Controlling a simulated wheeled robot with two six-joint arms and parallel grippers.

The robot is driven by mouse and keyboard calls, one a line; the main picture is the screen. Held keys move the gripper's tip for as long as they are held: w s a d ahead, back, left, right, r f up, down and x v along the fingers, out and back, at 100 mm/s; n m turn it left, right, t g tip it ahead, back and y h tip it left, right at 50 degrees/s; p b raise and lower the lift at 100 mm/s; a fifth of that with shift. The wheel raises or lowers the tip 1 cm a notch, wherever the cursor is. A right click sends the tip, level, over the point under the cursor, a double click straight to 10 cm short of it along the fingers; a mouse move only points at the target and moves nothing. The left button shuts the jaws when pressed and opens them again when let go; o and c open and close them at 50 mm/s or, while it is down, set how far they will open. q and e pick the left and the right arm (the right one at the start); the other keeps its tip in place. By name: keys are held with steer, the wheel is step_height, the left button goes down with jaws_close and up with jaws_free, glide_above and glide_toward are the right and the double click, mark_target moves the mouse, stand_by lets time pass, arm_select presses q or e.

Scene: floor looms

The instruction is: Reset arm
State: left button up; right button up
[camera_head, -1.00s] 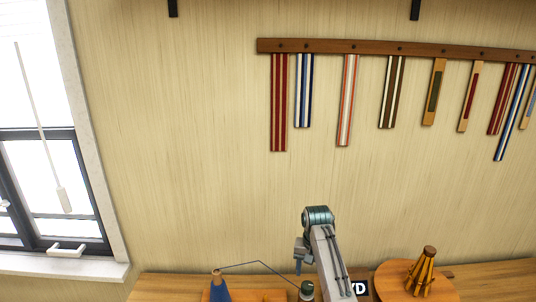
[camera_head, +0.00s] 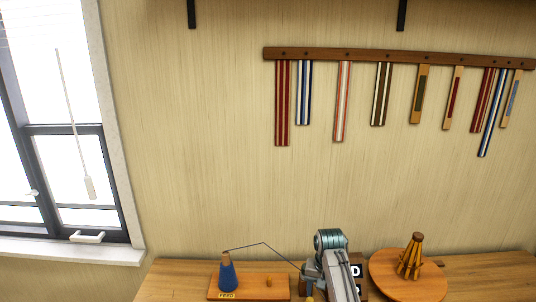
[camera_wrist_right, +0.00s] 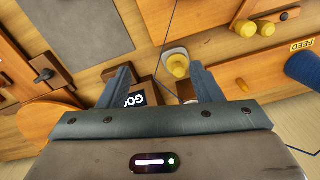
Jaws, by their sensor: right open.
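My right arm rises at the bottom middle of the head view. Its gripper (camera_wrist_right: 162,82) shows best in the right wrist view, its two dark fingers apart with nothing held between them. A pale piece with a yellow knob (camera_wrist_right: 177,66) lies beyond the gap, by the right-hand finger. A dark sign with white letters (camera_wrist_right: 135,98) shows between the fingers. In the head view the arm covers part of the tabletop (camera_head: 180,272) and part of a lettered sign (camera_head: 356,272). My left gripper is not in view.
A blue cone (camera_head: 227,273) stands on a wooden board with a FEED label. A dark thread (camera_head: 245,246) runs from it towards my arm. A round wooden disc (camera_head: 385,280) with a cluster of pegs (camera_head: 411,258) stands right. Woven strips hang on a wall rail (camera_head: 330,54).

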steer(key=s+d+f+t, duration=0.1)
steer(key=s+d+f, duration=0.2)
steer(key=s, duration=0.4)
steer(key=s+d+f+n, duration=0.1)
steer(key=s+d+f, duration=0.2)
steer(key=s, duration=0.3)
steer(key=s+d+f+t, duration=0.1)
steer(key=s+d+f, duration=0.25)
steer(key=s, duration=0.35)
steer(key=s+d+r+n+t, duration=0.15)
steer(key=s+r, duration=0.25)
steer(key=s, duration=0.8)
steer(key=s+r+n, duration=0.2)
steer(key=s+r, duration=0.1)
steer(key=s, duration=0.8)
step_height(320, 180, down, 36)
steer(key=d+g+b, duration=0.2)
steer(key=d+b, duration=0.1)
steer(key=b, duration=0.2)
arm_select(q)
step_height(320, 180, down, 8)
steer(key=b, duration=0.3)
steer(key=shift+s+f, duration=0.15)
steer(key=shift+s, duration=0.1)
arm_select(e)
steer(key=s+d+f+m, duration=0.1)
steer(key=s+f, duration=1.7)
steer(key=f, duration=0.4)
steer(key=shift+s+h, duration=0.3)
steer(key=shift+h, duration=0.1)
